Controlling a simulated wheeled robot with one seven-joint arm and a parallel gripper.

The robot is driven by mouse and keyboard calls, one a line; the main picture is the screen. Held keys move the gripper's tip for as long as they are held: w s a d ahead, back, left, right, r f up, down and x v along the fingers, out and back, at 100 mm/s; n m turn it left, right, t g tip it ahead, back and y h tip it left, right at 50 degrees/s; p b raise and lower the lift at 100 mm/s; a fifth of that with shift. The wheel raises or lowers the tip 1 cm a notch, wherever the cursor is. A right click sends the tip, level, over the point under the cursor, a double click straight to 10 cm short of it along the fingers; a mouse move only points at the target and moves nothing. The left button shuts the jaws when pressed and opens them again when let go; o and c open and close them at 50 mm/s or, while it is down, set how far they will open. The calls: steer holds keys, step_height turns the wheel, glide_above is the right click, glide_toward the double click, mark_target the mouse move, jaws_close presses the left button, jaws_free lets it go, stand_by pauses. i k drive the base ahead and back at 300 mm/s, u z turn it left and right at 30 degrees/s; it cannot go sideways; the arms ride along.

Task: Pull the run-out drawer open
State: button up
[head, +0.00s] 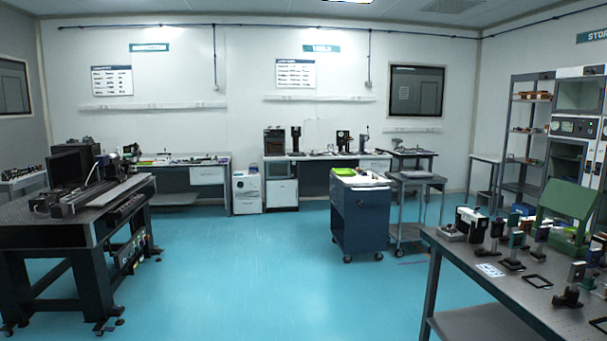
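No drawer in the head view is readably marked as the run-out drawer, so I cannot tell which one it is. A white drawer front (207,175) shows under the right end of the back-left bench and looks shut. Another pale drawer front (375,165) shows under the back-middle bench, partly hidden by the blue cart. A small white cabinet (247,193) stands between these benches; its front is too small to read. My gripper is not in view.
A black optical table (95,208) stands at left and a perforated table (465,262) with optical parts at right. A blue wheeled cart (360,218) and grey trolley (413,190) stand mid-room. The blue floor (265,275) between the tables is clear. Shelving (528,125) stands at back right.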

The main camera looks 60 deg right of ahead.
mark_target(199, 176)
steer(key=z, duration=1.1)
steer(key=i, duration=12.25)
steer(key=z, duration=0.6)
